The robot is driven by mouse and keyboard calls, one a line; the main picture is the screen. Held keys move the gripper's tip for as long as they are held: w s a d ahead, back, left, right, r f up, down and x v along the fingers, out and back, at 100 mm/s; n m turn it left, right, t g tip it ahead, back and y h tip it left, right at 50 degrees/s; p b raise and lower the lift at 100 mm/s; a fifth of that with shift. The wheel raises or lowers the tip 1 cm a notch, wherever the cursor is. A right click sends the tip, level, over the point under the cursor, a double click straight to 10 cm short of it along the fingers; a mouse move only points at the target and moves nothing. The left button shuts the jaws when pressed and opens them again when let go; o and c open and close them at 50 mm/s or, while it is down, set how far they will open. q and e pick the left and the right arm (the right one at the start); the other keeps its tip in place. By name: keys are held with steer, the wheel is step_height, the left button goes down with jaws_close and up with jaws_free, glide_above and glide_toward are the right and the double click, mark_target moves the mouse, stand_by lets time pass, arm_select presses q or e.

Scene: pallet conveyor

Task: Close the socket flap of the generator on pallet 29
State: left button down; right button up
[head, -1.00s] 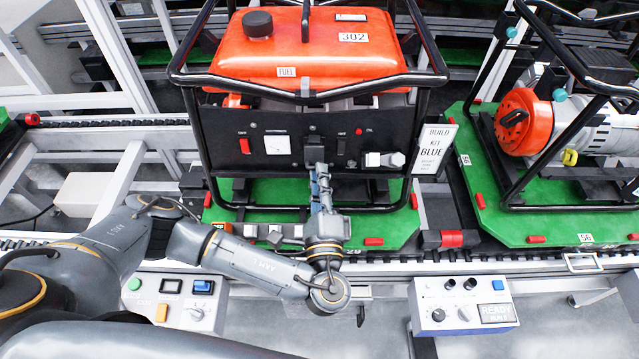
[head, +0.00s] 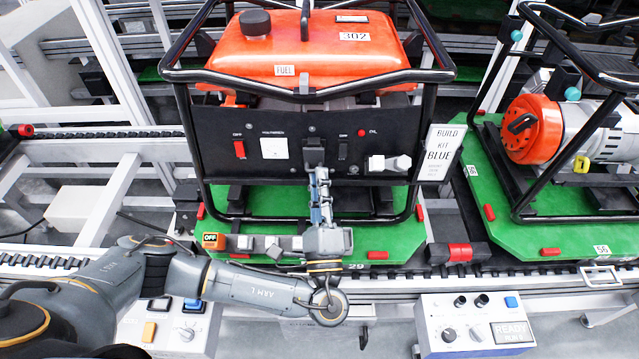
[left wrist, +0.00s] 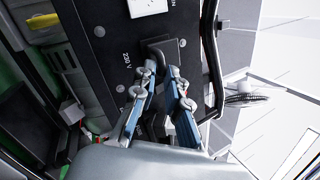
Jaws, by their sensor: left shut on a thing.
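The generator (head: 225,120), with an orange tank and black front panel, stands on the green pallet 29 (head: 385,245). Its black socket flap (head: 314,158) is at the lower middle of the panel. In the left wrist view, the flap (left wrist: 164,47) is a dark bent piece standing out from the panel by the 230 V label. My left gripper (head: 319,180) reaches up from below; its fingertips, also in the left wrist view (left wrist: 160,76), are shut on the flap. The fingers partly hide the flap, so its exact angle is unclear. My right gripper is not in view.
The black tube frame (head: 190,150) surrounds the panel. A Build Kit Blue card (head: 438,152) stands right of it. Small blocks and an orange OFF tag (head: 213,241) sit on the pallet front. A control box (head: 470,330) stands at the lower right; another generator (head: 535,125) is at right.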

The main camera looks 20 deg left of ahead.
arm_select(q)
steer(key=c, duration=1.4)
jaws_free()
steer(key=shift+a, duration=0.1)
steer(key=v, duration=1.2)
steer(key=shift+f, duration=0.15)
